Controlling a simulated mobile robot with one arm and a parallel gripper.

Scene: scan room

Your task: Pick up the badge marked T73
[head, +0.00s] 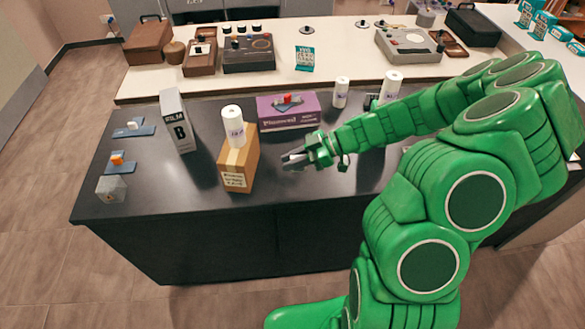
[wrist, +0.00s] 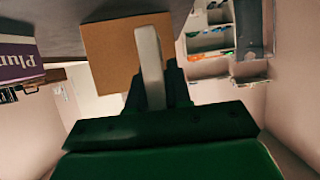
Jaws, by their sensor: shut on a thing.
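My gripper (head: 293,158) is low over the dark table, just right of the cardboard box. In the wrist view, a pale, narrow, flat thing (wrist: 149,60) stands out from between the dark jaws, which are shut on it. No mark shows on it, so I cannot tell whether it is the badge T73. In the head view the jaw tips look grey and small, and what they hold is unclear. I can read T73 on nothing in either view.
A grey film box (head: 177,121) stands further left. The table's front middle is clear.

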